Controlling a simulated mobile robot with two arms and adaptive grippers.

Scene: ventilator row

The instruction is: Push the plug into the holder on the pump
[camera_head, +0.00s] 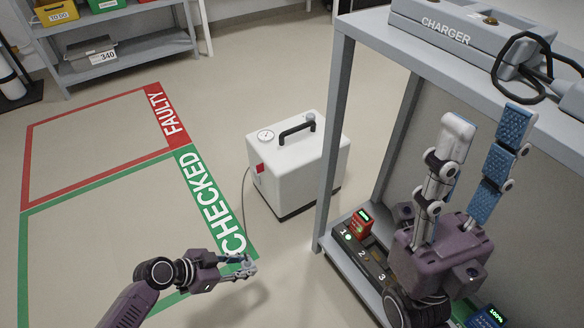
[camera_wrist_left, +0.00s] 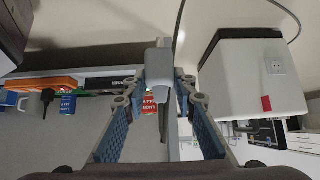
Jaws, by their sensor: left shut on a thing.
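The pump (camera_head: 290,165) is a white box on the floor with a black handle, a gauge and a red switch. In the left wrist view the pump (camera_wrist_left: 252,85) shows a pale socket-like plate (camera_wrist_left: 275,67), possibly the holder, near the red switch. My left gripper (camera_head: 249,266) is low in front of the pump, apart from it. It is shut on the pale grey plug (camera_wrist_left: 159,62), which sticks out beyond the fingertips. A dark cable (camera_head: 243,200) runs from the pump's side down towards the plug. My right gripper (camera_head: 487,125) is open and empty, fingers up.
A grey metal rack (camera_head: 340,130) stands right of the pump. It carries a charger (camera_head: 440,32) on top and a numbered battery dock (camera_head: 362,252) below. Red and green floor frames lie on the left. The floor between left gripper and pump is clear apart from the cable.

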